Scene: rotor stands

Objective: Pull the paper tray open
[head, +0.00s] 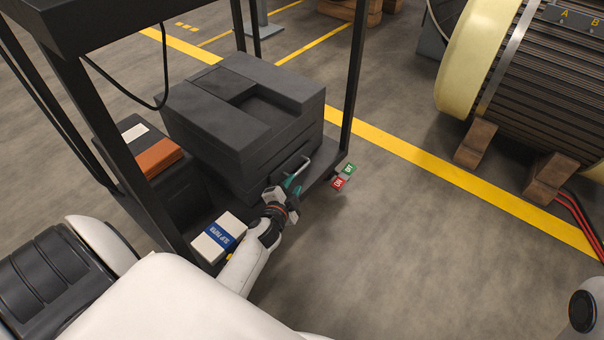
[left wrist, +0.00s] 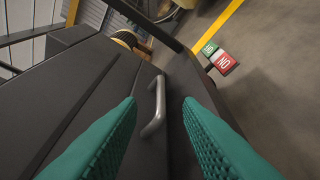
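A dark grey printer (head: 245,110) stands on the lower shelf of a black rack. The paper tray front (left wrist: 125,115) carries a grey metal bar handle (left wrist: 157,108), which also shows in the head view (head: 301,171). The tray looks shut. My left gripper (head: 292,184) is at the handle, in front of the printer. In the left wrist view its green fingers (left wrist: 160,103) are apart, with the handle in the gap between them. I cannot tell how deep the handle sits between the fingertips, and neither finger visibly presses on it. My right gripper is not in view.
Green and red tags (head: 342,176) sit at the shelf's right edge. A white and blue paper pack (head: 218,238) lies by my left forearm. An orange and black box (head: 152,152) is left of the printer. Rack posts (head: 354,75) flank it.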

